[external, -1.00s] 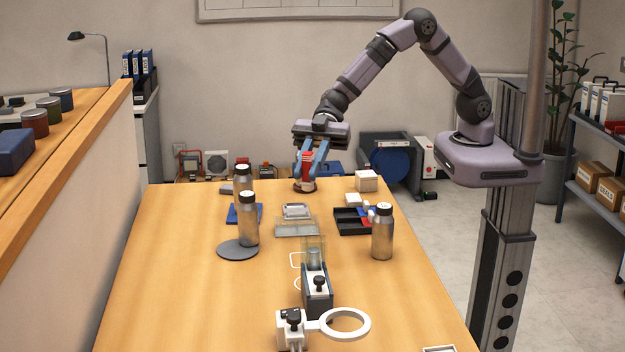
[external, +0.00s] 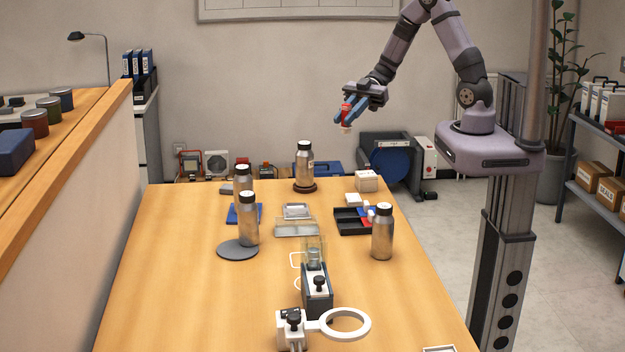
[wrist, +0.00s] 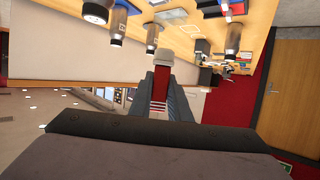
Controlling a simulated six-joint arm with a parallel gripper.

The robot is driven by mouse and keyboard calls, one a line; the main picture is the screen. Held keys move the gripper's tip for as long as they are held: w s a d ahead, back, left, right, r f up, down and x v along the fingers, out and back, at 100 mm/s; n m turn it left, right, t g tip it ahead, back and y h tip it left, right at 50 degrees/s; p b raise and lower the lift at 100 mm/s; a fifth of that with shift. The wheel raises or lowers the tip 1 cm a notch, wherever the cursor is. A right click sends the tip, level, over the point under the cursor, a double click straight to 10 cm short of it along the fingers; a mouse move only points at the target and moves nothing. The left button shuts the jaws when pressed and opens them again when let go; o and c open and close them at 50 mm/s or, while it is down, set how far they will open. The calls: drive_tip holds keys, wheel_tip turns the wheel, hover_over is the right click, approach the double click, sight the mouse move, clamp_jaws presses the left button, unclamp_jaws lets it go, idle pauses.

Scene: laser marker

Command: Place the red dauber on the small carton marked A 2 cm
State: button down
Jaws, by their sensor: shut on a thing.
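My gripper (external: 347,115) is shut on the red dauber (external: 346,117), high above the far right part of the table. The dauber is red with a whitish end that points down. In the wrist view the dauber (wrist: 160,88) sits between the two fingers, its pale end (wrist: 161,57) beyond them. A white carton (external: 367,182) stands at the table's far right, below and right of the dauber. A smaller, lower white carton (external: 353,200) lies in front of it. I cannot read an A on either. The dauber touches neither.
A metal bottle (external: 304,165) stands on a dark round base at the far edge. Several more bottles stand around, one (external: 382,232) at the right edge. A black tray (external: 349,223) lies in front of the cartons. The near left of the table is clear.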

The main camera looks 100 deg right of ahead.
drive_tip(key=s+d+r+m+h, duration=0.1)
drive_tip(key=s+d+r, duration=0.15)
drive_tip(key=s, duration=0.45)
drive_tip(key=p, duration=0.1)
hover_over(366, 173)
drive_tip(key=shift+t, duration=0.4)
drive_tip(key=shift+f, duration=7.8)
drive_tip(key=shift+f, duration=0.15)
drive_tip(key=c, duration=1.7)
unclamp_jaws()
drive_tip(key=shift+o, duration=0.2)
